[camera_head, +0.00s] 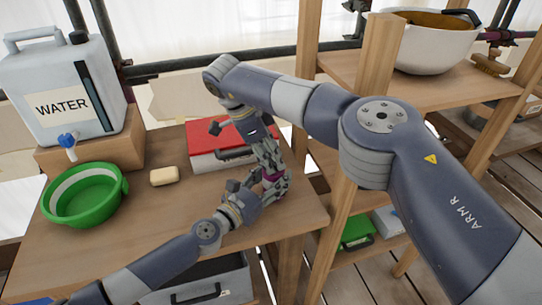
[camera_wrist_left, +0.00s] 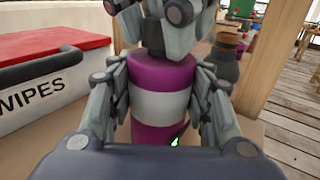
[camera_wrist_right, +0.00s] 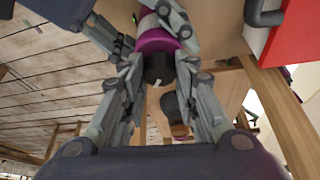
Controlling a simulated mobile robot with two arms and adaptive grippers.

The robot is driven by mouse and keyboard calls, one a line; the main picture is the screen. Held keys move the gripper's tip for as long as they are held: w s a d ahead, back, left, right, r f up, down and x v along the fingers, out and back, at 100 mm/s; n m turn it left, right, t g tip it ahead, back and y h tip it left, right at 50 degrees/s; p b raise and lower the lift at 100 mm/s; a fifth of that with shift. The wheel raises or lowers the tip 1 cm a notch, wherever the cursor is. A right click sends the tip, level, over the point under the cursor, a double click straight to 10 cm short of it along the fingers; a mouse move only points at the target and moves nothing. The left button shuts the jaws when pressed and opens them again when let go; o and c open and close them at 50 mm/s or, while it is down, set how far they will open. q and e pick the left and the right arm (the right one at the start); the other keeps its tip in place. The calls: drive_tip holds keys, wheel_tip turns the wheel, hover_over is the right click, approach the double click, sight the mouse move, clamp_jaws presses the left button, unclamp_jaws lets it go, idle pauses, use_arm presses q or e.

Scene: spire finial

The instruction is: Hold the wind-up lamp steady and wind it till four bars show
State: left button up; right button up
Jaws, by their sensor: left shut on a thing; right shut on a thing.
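The wind-up lamp is a purple cylinder with a pale grey band (camera_wrist_left: 160,105). It stands upright near the table's right edge; in the head view only a bit of purple (camera_head: 273,176) shows between the grippers. My left gripper (camera_wrist_left: 160,92) is shut on the lamp's body from both sides. My right gripper (camera_wrist_right: 160,68) is shut on the dark knob (camera_wrist_right: 158,70) at the lamp's top, coming from above. The knob has a small pale mark. A small green light (camera_wrist_left: 175,141) shows low on the lamp; I cannot count its bars.
A red-lidded wipes box (camera_head: 232,134) stands close behind the lamp. A soap bar (camera_head: 164,176), a green basin (camera_head: 84,194) and a water container (camera_head: 62,88) are to the left. Shelves (camera_head: 345,200) stand at right. The table's front middle is clear except for my left arm.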

drive_tip(key=o, duration=1.1)
drive_tip(key=shift+d, duration=0.1)
drive_tip(key=shift+c, duration=0.2)
drive_tip(key=v, duration=0.7)
drive_tip(key=shift+r, duration=0.25)
